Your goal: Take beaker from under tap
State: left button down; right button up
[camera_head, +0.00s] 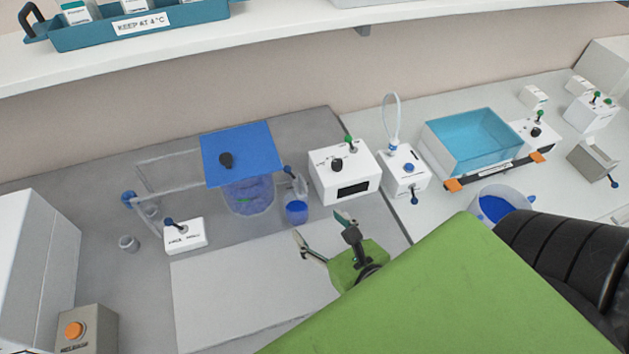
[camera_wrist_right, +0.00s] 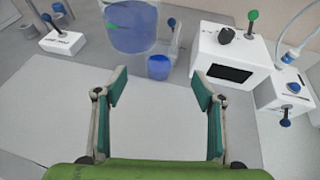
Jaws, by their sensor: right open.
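A small clear beaker with blue liquid (camera_head: 296,212) stands on the grey bench, just right of a larger clear vessel (camera_head: 248,196) of blue liquid under a blue lid. A tap with a dark blue knob (camera_head: 289,171) is above the beaker. In the right wrist view the beaker (camera_wrist_right: 159,67) is beyond the fingertips, near the middle. My right gripper (camera_head: 322,230) is open and empty, in front of the beaker and apart from it. It also shows in the right wrist view (camera_wrist_right: 160,88). My left gripper is not in view.
A white box with a black knob (camera_head: 345,174) stands right of the beaker. A white switch box (camera_head: 185,235) is at left. A pale mat (camera_head: 235,290) lies clear in front. A blue water bath (camera_head: 470,140) and another beaker (camera_head: 497,205) are farther right.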

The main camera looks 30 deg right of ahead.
aim_at(298, 205)
jog(key=p+x, duration=0.1)
jog(key=x, duration=0.5)
jog(key=shift+w+p, duration=0.2)
jog(key=shift+p, duration=0.15)
jog(key=x, duration=0.5)
jog(key=shift+w+f+p, duration=0.1)
jog(key=shift+w+p, duration=0.05)
jog(key=shift+p, duration=0.25)
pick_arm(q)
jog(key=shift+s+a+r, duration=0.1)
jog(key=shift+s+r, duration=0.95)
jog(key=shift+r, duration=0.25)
pick_arm(e)
jog(key=shift+w+f, duration=0.3)
jog(key=shift+w, duration=0.25)
jog(key=c, duration=1.2)
